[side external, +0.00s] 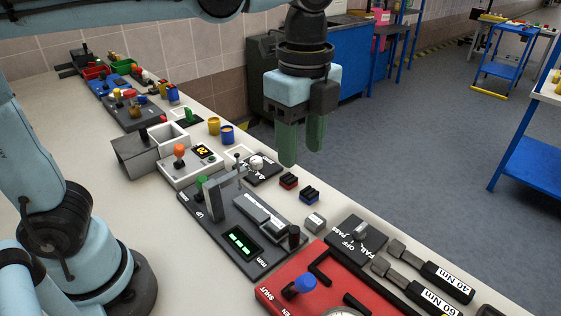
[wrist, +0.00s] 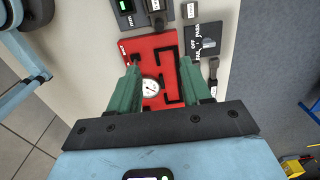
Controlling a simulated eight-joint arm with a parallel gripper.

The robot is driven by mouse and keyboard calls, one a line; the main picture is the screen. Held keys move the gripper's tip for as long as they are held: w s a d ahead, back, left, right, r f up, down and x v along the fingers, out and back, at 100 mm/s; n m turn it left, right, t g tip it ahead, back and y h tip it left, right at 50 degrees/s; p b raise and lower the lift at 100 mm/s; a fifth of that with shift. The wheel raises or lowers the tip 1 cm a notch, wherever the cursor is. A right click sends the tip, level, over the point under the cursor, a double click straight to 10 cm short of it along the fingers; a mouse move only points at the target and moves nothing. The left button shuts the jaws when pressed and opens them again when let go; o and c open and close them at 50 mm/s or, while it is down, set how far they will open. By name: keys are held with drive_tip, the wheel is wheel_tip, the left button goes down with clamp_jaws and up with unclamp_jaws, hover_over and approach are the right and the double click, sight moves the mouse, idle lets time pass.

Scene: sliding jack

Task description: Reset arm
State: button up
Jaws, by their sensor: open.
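My gripper (side external: 302,143) is open and empty, raised in the air over the far edge of the bench with its green fingers pointing down. In the wrist view its two fingers (wrist: 168,80) are spread apart, with the red panel seen between and beyond them. The red panel (side external: 283,289) lies on the bench at the bottom of the side view, with a blue knob (side external: 304,284) and part of a round dial (side external: 342,312). Nothing is touched by the fingers.
A dark panel with a grey lever (side external: 222,197) and green display stands left of the red panel. More fixtures line the bench's far end. Open floor (side external: 440,150) lies beyond.

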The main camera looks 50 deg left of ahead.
drive_tip(key=s+a+f+n+t, duration=0.2)
drive_tip(key=a+f+n+t, duration=0.5)
drive_tip(key=a+n, duration=0.7)
wheel_tip(320, 180, down, 2)
drive_tip(key=n, duration=0.4)
drive_tip(key=shift+s, duration=0.25)
